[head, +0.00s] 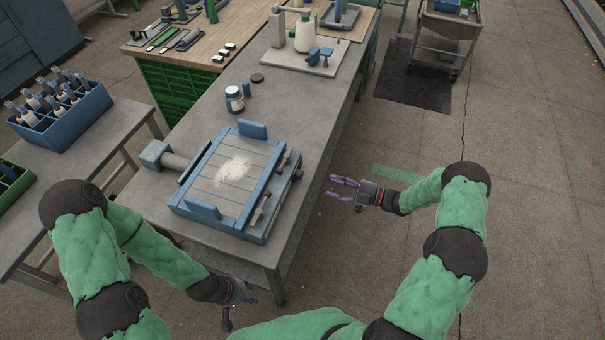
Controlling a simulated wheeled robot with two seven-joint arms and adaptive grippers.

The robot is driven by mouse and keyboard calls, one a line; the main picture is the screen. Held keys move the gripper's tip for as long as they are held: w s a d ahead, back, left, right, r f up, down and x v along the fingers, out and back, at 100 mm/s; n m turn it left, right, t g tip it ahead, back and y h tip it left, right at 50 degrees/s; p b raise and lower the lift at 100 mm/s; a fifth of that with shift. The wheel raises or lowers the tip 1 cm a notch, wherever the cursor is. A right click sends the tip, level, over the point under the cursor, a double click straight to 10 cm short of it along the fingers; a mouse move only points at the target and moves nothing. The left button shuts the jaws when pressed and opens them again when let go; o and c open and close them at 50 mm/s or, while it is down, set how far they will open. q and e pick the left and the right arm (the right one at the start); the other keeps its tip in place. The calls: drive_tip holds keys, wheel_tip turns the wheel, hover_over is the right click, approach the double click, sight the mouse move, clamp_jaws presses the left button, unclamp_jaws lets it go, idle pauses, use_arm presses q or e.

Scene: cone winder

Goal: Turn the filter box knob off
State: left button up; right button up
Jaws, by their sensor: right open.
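The filter box (267,232) looks like the blue-framed box on the grey table. Its slatted top carries a patch of white powder (235,168). A grey pipe with a blue-grey block (155,154) sticks out of its left side. Small metal levers (261,209) sit along its right side; I cannot tell which part is the knob or how it is set. My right gripper (343,188) is open and empty, right of the table and apart from the box. My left gripper (240,308) is low, in front of the table's near edge; its fingers are too small and dark to read.
A jar (234,99) and a dark lid (257,78) stand behind the box. A winder-like device with a white cone (304,35) is at the table's far end. A blue crate of bottles (68,127) stands on the left table. The floor at right is clear up to a cart (443,27).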

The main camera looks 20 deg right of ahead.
sight(302, 175)
drive_tip(key=b+x, duration=0.1)
drive_tip(key=x, duration=0.9)
drive_tip(key=shift+a, duration=0.45)
